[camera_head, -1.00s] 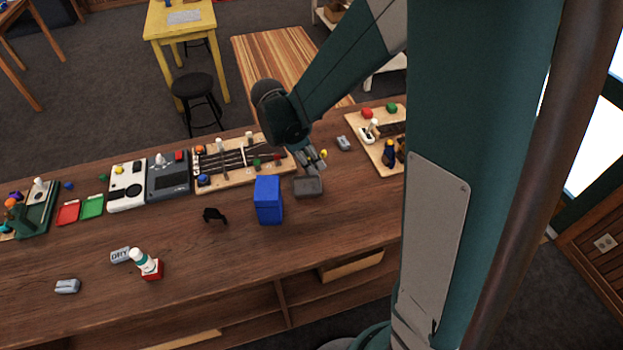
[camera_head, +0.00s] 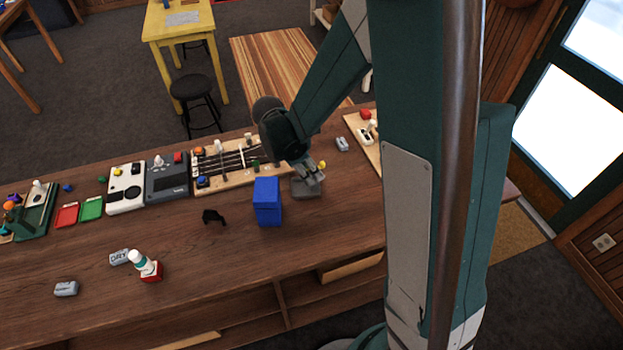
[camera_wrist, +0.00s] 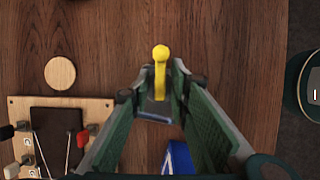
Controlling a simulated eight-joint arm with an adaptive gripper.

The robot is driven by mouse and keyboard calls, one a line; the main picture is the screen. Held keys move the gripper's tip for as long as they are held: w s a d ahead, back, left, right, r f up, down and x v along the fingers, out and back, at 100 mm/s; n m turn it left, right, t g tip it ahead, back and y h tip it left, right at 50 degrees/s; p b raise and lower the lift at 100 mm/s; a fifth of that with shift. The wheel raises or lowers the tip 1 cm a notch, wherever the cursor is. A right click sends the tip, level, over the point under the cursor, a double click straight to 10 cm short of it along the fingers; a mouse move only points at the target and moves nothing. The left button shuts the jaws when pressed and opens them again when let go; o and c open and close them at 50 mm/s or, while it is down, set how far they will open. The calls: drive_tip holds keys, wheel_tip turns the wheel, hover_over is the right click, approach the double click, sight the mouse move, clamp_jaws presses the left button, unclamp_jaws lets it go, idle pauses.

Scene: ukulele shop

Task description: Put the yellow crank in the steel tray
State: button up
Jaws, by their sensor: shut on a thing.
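My gripper (camera_head: 317,174) is shut on the yellow crank (camera_wrist: 160,72), which stands out between the fingertips in the wrist view. A bit of the crank's yellow (camera_head: 323,164) shows at the fingers in the head view. The small grey steel tray (camera_head: 301,193) lies on the wooden counter just right of a blue box (camera_head: 267,202). My fingers are over or beside the tray and cover part of it in the head view. In the wrist view a grey surface with a pale edge, likely the tray (camera_wrist: 154,117), shows beyond the crank. I cannot tell whether the crank touches it.
The tall blue box stands close to the tray; its blue also shows in the wrist view (camera_wrist: 178,157). A stringed board (camera_head: 236,164) lies behind it. A black piece (camera_head: 213,216) and a grey block (camera_head: 342,144) are nearby. The counter's front middle is clear.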

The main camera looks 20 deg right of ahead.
drive_tip(key=shift+f, duration=1.7)
drive_tip(key=shift+f, duration=0.15)
drive_tip(key=o, duration=0.4)
drive_tip(key=shift+o, duration=0.5)
drive_tip(key=shift+r, duration=0.2)
drive_tip(key=v, duration=1.2)
drive_tip(key=shift+d+r, duration=0.1)
